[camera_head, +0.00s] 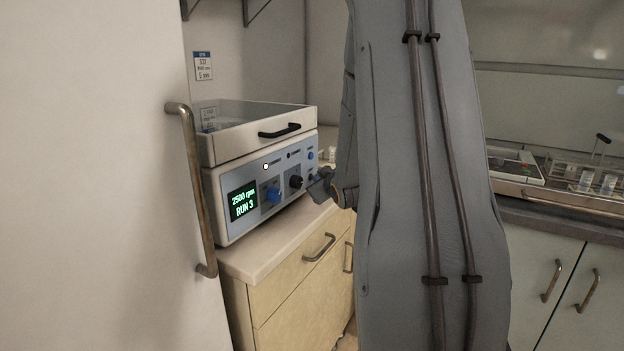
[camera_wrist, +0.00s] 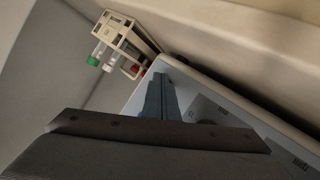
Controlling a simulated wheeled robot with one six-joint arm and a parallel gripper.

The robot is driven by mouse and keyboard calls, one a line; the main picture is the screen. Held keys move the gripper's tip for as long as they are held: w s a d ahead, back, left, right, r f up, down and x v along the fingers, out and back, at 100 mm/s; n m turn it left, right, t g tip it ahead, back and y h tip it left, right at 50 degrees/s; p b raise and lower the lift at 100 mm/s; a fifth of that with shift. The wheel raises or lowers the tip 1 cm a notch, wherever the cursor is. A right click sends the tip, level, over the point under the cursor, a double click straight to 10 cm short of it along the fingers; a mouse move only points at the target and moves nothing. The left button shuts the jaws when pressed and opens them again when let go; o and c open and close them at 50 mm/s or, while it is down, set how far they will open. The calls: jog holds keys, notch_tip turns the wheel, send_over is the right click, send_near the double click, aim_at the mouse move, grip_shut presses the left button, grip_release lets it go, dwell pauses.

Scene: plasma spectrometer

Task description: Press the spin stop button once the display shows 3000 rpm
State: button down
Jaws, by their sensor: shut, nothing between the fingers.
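The spin machine (camera_head: 225,215) stands on a bench at the left in the head view, its lid closed. Its green display (camera_head: 243,201) reads 2500 rpm and RUN 3. My gripper (camera_head: 321,185) is close to the panel's right end; contact cannot be told. In the wrist view its shut, empty fingers (camera_wrist: 160,85) lie over the panel (camera_wrist: 215,97). Which button is spin stop cannot be read.
A tube rack (camera_wrist: 128,40) with a green-capped tube (camera_wrist: 93,60) stands beyond the machine in the wrist view. A tall white door with a metal handle (camera_head: 192,185) is at the near left. Another bench with an instrument (camera_head: 515,165) and rack is at the right.

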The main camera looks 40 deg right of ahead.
jog(key=shift+s, duration=0.1)
jog(key=shift+s+d, duration=0.3)
jog(key=shift+s, duration=0.35)
jog(key=s, duration=0.1)
jog(key=s+d+p, duration=0.1)
jog(key=s, duration=0.1)
jog(key=s+d+p, duration=0.1)
jog(key=shift+s, duration=0.3)
dwell(1.0)
